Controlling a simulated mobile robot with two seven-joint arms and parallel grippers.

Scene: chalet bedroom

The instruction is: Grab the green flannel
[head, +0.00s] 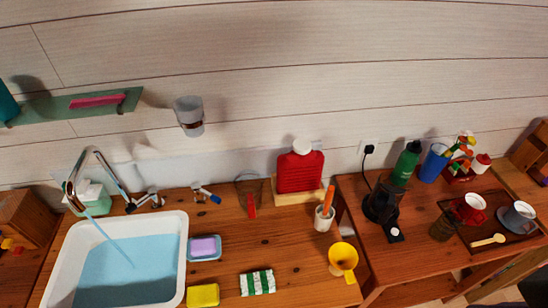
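A small green-and-white striped folded item (257,282), which looks like the flannel, lies flat on the wooden washstand top (290,255) near its front edge in the head view. It is right of the yellow sponge-like block (203,295) and apart from it. Nothing covers it. Neither of my grippers shows in the head view.
Left of it are a white basin (182,245) with blue water and a lilac soap on a blue dish (205,256). A yellow funnel (343,256), a pestle in a white mortar (323,222) and a red bottle (300,172) stand right and behind. Bare wood surrounds the flannel.

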